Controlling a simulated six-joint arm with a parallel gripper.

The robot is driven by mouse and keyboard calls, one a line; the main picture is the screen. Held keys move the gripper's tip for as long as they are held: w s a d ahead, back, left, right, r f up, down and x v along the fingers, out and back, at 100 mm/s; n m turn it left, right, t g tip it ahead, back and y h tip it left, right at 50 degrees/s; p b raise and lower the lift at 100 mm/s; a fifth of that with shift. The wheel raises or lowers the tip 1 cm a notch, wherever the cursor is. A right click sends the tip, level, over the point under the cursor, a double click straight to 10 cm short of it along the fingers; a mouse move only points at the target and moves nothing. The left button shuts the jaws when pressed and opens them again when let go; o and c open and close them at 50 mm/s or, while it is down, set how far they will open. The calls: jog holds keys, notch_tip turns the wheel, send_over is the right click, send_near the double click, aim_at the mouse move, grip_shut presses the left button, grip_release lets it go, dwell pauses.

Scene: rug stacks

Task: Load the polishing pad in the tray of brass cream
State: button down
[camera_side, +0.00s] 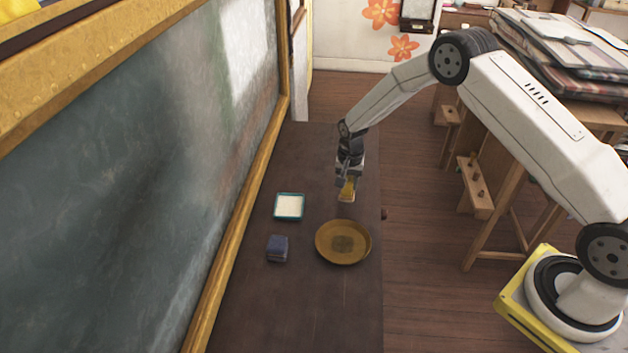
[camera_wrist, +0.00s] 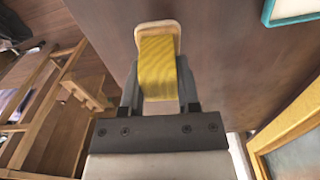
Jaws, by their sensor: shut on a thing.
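My gripper (camera_side: 347,179) is shut on a yellow polishing pad (camera_side: 347,191) with a pale tan edge. The pad also shows between the fingers in the wrist view (camera_wrist: 158,62). My gripper holds it above the dark table, up and right of the tray of cream. The teal-rimmed square tray (camera_side: 275,207) holds pale cream and lies on the table to the left. Its corner shows at the top right of the wrist view (camera_wrist: 268,14). The pad is apart from the tray.
A round brass-coloured dish (camera_side: 326,256) with a dark patch in its middle lies below my gripper in the side view. A small blue block (camera_side: 278,248) sits left of it. A gold-framed board (camera_side: 240,215) borders the table (camera_side: 330,310) on the left.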

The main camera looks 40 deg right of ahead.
jog(key=shift+a, duration=0.1)
jog(key=shift+w+a+r, duration=0.1)
jog(key=shift+w+a, duration=0.3)
jog(key=shift+w, duration=0.05)
jog(key=w+a+r, duration=0.2)
jog(key=w+a, duration=0.1)
jog(key=a, duration=0.3)
jog(key=w+a+r+n, duration=0.1)
jog(key=w+a+r, duration=0.1)
jog(key=w+a, duration=0.2)
jog(key=shift+w+a+n, duration=0.3)
jog(key=shift+a, duration=1.15)
jog(key=shift+r, duration=0.1)
jog(key=shift+f, duration=0.2)
jog(key=shift+f, duration=2.5)
